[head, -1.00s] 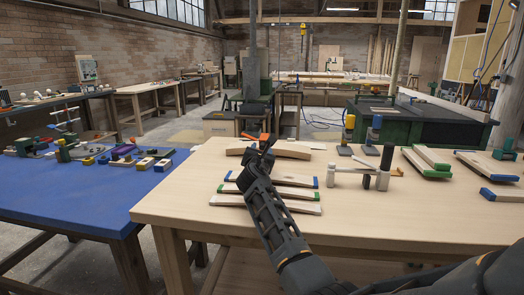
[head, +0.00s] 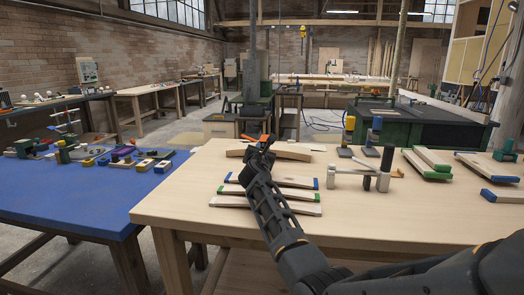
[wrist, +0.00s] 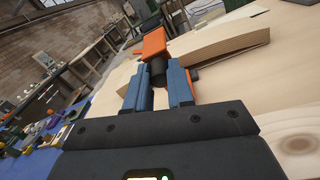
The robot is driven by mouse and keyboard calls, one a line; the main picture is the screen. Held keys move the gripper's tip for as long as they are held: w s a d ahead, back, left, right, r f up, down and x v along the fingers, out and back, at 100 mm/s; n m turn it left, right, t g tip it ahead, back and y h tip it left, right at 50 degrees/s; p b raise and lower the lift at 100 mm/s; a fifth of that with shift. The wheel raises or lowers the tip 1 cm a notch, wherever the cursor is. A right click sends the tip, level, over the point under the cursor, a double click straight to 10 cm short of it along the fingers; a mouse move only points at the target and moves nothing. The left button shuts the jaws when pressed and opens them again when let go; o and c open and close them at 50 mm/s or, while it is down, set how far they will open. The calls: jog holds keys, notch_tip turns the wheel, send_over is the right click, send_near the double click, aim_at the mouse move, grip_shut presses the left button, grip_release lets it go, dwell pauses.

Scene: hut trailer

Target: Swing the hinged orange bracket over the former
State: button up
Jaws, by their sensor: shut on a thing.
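The orange bracket (wrist: 152,45) shows in the wrist view just beyond my fingertips, with a second orange part to the right of them. My gripper (wrist: 157,82) has its blue fingers closed around a dark round grip that meets the orange part. The former (wrist: 228,36), a curved pale wooden block, lies behind and to the right of the fingers. In the head view the former (head: 292,151) lies at the table's far left, and my gripper (head: 262,145) is over its left part. The hinge is hidden, and I cannot tell the bracket's exact angle over the former.
Wooden strips with green and blue ends (head: 275,195) lie in front of the former. A pale stand with dark cylinders (head: 367,177) is to the right, and more capped strips (head: 427,163) lie beyond it. The table's front is clear.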

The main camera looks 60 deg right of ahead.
grip_shut()
jog(key=shift+r+p, duration=0.2)
jog(key=shift+p, duration=0.15)
